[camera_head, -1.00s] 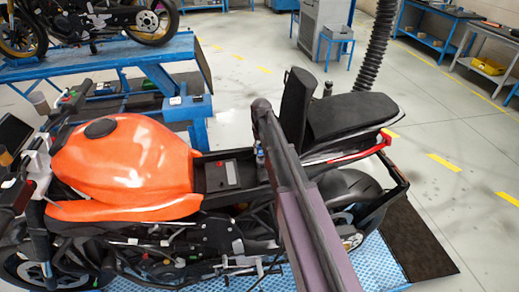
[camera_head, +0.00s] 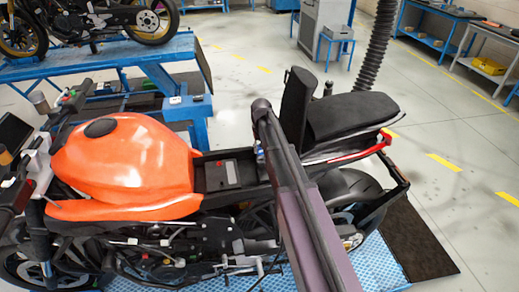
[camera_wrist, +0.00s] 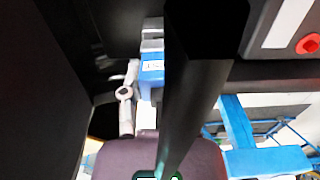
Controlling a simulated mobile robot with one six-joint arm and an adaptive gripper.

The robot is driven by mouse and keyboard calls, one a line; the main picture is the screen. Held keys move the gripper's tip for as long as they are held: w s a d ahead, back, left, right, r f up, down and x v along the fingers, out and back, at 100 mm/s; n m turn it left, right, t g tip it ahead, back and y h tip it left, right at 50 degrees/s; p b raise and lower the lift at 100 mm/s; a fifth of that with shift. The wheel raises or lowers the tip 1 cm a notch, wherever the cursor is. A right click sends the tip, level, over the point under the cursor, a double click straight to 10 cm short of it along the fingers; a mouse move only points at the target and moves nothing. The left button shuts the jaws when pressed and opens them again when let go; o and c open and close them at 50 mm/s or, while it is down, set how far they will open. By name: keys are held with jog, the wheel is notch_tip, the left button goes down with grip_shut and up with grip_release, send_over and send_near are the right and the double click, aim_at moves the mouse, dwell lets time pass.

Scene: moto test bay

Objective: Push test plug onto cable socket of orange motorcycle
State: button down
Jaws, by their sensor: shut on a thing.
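The orange motorcycle (camera_head: 125,165) stands in the middle of the head view, seat to the right. My gripper is mostly hidden behind my own arm in that view, beside the open bay between tank and seat. A small blue part (camera_head: 259,153) shows next to my arm there. In the wrist view my gripper (camera_wrist: 150,75) has dark fingers, with a blue block with a white label, apparently the test plug (camera_wrist: 152,73), between them. Grey pieces adjoin it. I cannot pick out the cable socket for certain or tell whether the plug touches it.
A blue lift bench (camera_head: 105,58) is behind.

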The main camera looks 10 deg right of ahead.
jog(key=shift+f+b, duration=0.55)
jog(key=shift+c, duration=1.3)
grip_release()
jog(key=shift+r, duration=0.15)
